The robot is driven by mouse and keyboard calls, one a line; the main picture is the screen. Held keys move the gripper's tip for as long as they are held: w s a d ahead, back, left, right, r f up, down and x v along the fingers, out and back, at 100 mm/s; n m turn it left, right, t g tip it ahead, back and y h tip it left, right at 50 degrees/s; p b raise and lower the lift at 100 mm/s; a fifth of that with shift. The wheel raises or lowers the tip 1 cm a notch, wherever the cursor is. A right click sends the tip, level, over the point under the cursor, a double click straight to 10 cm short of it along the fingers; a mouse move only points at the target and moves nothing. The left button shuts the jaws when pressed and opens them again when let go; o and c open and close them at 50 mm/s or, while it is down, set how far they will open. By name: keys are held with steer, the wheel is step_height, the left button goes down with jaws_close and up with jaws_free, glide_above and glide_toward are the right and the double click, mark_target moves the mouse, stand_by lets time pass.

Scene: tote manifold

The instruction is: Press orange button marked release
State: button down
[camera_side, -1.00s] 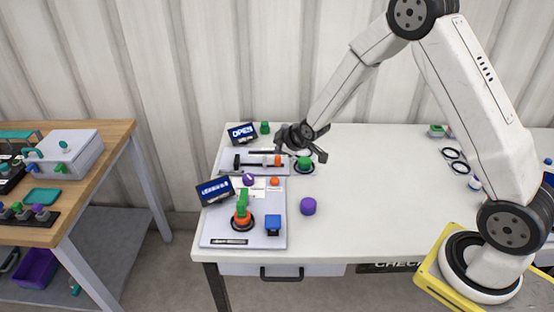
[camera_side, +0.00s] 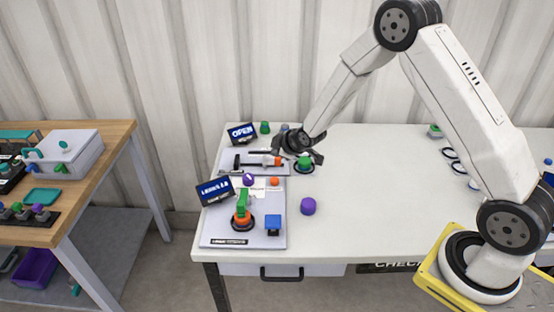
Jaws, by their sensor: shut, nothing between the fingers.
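A small round orange button (camera_side: 275,181) sits on the white-grey panel area between the two fixture plates. Another orange part (camera_side: 278,161) is at the right end of the black slide mechanism (camera_side: 248,162) on the rear plate. No "release" marking can be read at this size. My gripper (camera_side: 313,155) is shut and empty, low over the rear plate's right edge, behind and beside a green knob (camera_side: 304,162). It is apart from the round orange button, up and to its right. Whether it touches the orange part or the green knob cannot be told.
A screen reading OPEN (camera_side: 242,132) stands at the back, a second screen (camera_side: 214,191) farther forward. The table's middle right is clear.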

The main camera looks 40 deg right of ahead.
mark_target(273, 177)
steer(key=shift+f, duration=3.85)
steer(key=shift+f, duration=0.95)
steer(key=shift+r, duration=0.25)
stand_by(0.4)
steer(key=shift+r, duration=0.7)
steer(key=shift+r, duration=0.1)
steer(key=shift+r, duration=2.4)
